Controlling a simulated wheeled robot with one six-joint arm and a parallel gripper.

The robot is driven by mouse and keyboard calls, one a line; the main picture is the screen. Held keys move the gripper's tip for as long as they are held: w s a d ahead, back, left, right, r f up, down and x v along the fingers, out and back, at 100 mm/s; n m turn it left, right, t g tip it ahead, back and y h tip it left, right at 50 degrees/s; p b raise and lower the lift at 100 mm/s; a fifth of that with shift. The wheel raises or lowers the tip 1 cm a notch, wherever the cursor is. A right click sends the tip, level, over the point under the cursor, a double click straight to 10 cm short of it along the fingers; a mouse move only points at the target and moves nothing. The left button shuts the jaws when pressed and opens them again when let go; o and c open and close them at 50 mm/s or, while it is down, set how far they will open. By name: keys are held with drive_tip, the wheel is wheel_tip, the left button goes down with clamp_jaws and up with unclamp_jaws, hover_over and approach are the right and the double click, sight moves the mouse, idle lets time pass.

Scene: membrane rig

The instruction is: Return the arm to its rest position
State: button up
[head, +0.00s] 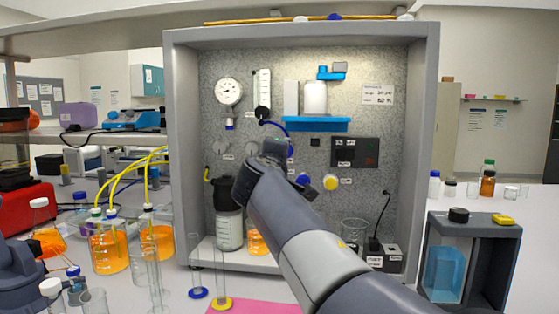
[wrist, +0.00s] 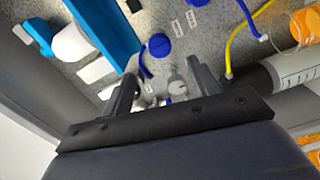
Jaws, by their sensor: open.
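My arm reaches from the lower right of the head view into the grey membrane rig cabinet (head: 302,38). My gripper (head: 275,146) is in front of the speckled back panel, above and right of the black-capped bottle (head: 229,228). In the wrist view my gripper (wrist: 165,84) has its two fingers apart with nothing held between them. A small grey knob (wrist: 178,86) on the panel shows in the gap beyond the fingers. Whether the fingers touch the panel cannot be told. My forearm hides part of the panel and cabinet floor in the head view.
A blue shelf (head: 316,124) with a white cylinder (head: 315,98) is right of my gripper; a gauge (head: 229,92) is upper left. A glass beaker (head: 354,232) stands right of my arm. Glassware with orange liquid (head: 108,254) crowds the left; thin cylinders (head: 221,280) stand in front.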

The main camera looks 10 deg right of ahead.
drive_tip(key=shift+w, duration=0.15)
drive_tip(key=p+x, duration=0.3)
drive_tip(key=x, duration=0.7)
drive_tip(key=shift+w+d, duration=0.1)
drive_tip(key=shift+w, duration=0.15)
drive_tip(key=shift+s, duration=0.1)
